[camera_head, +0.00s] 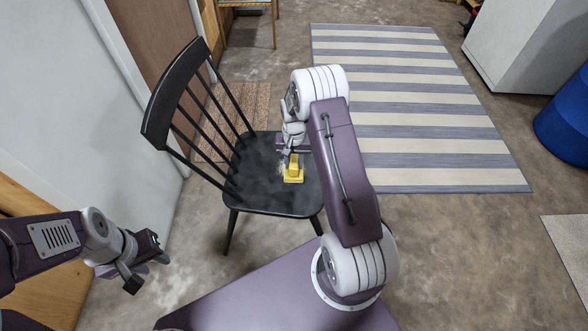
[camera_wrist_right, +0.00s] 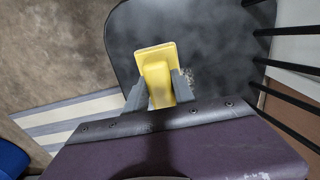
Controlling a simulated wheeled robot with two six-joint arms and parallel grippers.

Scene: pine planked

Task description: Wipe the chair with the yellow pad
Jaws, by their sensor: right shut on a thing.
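A black wooden chair (camera_head: 258,187) with a spindle back stands in the middle left of the head view, its back to the left. Its seat shows pale, dusty smudges. The yellow pad (camera_head: 293,172) is on or just above the seat, near its front edge. In the right wrist view the yellow pad (camera_wrist_right: 158,70) has a flat base and a raised grip, and my right gripper (camera_wrist_right: 158,92) is shut on that grip. The seat (camera_wrist_right: 205,35) lies under it. My left gripper (camera_head: 146,265) is apart from the chair at lower left, empty, its fingers apart.
A striped rug (camera_head: 420,110) lies right of the chair, and a brown mat (camera_head: 235,115) lies behind it. A white cabinet (camera_head: 520,45) and a blue round thing (camera_head: 565,120) stand at right. A white door (camera_head: 85,90) is close behind the chair's back.

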